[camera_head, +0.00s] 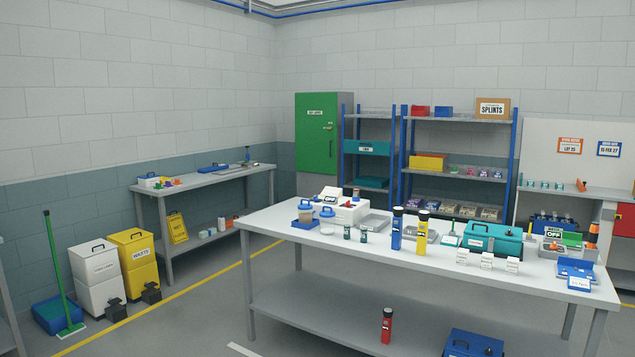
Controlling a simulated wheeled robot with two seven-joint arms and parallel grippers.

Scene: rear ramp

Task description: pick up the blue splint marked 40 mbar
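An upright blue cylinder (396,232) with a black top and a small pale label stands on the white table (340,258), near its middle. It looks like the blue splint, but its marking is too small to read. A similar yellow cylinder (420,236) with a black top stands close to its right. A red cylinder (387,328) with a black top stands on the table's lower shelf. Neither of my grippers is in view.
White tubs with blue lids (327,223) and a white machine (346,211) stand left of the cylinders. A teal case (492,241) and small white cards (487,260) are to the right. A cardboard box marked SPLINTS (492,108) tops the rear rack.

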